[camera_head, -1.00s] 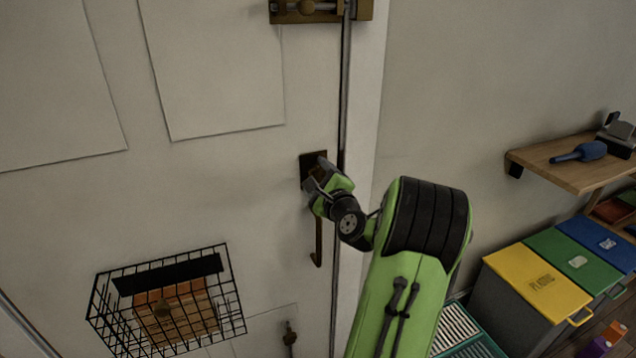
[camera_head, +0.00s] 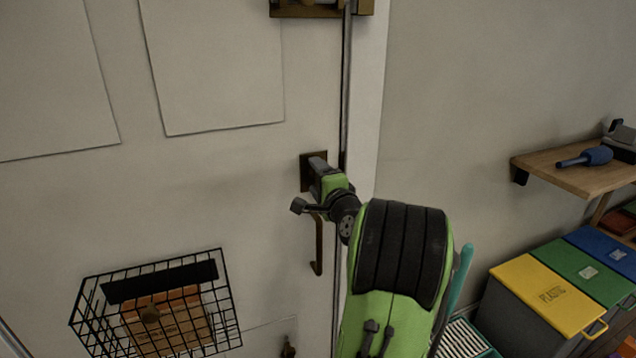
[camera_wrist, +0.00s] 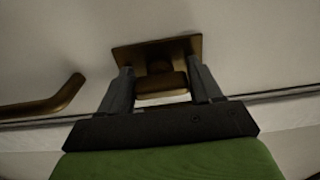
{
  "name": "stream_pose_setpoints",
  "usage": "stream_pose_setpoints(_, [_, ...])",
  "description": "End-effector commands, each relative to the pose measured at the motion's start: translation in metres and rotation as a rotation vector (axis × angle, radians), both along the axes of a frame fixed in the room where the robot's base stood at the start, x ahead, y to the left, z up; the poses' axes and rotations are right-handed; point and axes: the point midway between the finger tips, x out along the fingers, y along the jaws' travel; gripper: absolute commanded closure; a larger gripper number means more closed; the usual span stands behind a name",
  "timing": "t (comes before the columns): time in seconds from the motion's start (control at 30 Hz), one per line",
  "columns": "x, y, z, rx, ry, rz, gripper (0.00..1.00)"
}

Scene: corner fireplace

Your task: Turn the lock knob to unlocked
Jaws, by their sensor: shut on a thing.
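The lock knob (camera_wrist: 162,84) is a brass-brown thumb-turn on a square plate (camera_wrist: 128,54) on the white door. In the wrist view it sits between the two grey fingers of my gripper (camera_wrist: 163,88), which is shut on it. In the head view the lock plate (camera_head: 306,172) is at the door's right edge, and my gripper (camera_head: 318,170) reaches its face. The knob itself is hidden there behind the gripper.
A brass door handle (camera_head: 318,250) hangs just below the lock. A brass bolt (camera_head: 310,8) is at the top. A black wire basket (camera_head: 222,300) is on the door at lower left. A wall shelf (camera_head: 575,175) and coloured bins (camera_head: 545,290) stand at right.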

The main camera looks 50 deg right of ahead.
Motion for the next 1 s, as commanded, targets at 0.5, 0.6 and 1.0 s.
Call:
stream_pose_setpoints(0.5, [0.000, 0.000, -0.001, -0.006, 0.007, 0.001, 0.23])
stream_pose_setpoints(0.6, [0.000, 0.000, -0.001, -0.005, 0.007, 0.001, 0.15])
stream_pose_setpoints(1.0, [-0.023, 0.012, -0.001, -0.005, 0.005, -0.005, 0.15])
